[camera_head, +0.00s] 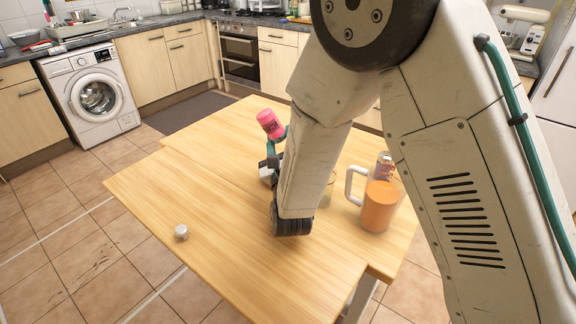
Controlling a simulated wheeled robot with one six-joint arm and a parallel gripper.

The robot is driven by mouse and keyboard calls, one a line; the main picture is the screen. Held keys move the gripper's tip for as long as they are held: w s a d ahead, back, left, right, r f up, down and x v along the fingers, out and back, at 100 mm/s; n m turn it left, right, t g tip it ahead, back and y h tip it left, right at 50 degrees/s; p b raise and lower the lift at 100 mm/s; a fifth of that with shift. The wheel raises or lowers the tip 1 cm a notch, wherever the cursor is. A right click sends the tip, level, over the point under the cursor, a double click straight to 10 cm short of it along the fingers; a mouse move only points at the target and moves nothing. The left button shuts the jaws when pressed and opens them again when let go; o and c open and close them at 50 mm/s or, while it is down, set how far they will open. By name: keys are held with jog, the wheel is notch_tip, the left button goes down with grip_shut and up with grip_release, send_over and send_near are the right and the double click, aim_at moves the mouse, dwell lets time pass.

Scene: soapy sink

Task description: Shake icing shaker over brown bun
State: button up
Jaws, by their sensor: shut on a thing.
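A pink icing shaker (269,123) is in the camera view, just left of my forearm. It is raised above the wooden table and tilted, with its upper end leaning left. My gripper (277,137), with teal fingers, is shut on the lower part of the shaker. My arm hides part of the gripper and much of the table behind it. I see no brown bun in this view; the arm may cover it.
On the table (150,190) stand a clear jug (379,205) of orange liquid, a can (384,163) behind it and a partly hidden glass (327,192). A small metal cylinder (181,232) is near the left edge. The table's left side is mostly clear.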

jog(key=shift+r, duration=0.45)
jog(key=shift+f, duration=0.1)
jog(key=shift+f, duration=1.7)
jog(key=shift+r, duration=0.1)
jog(key=shift+r, duration=1.65)
notch_tip(320, 180, down, 4)
jog(key=shift+r, duration=0.25)
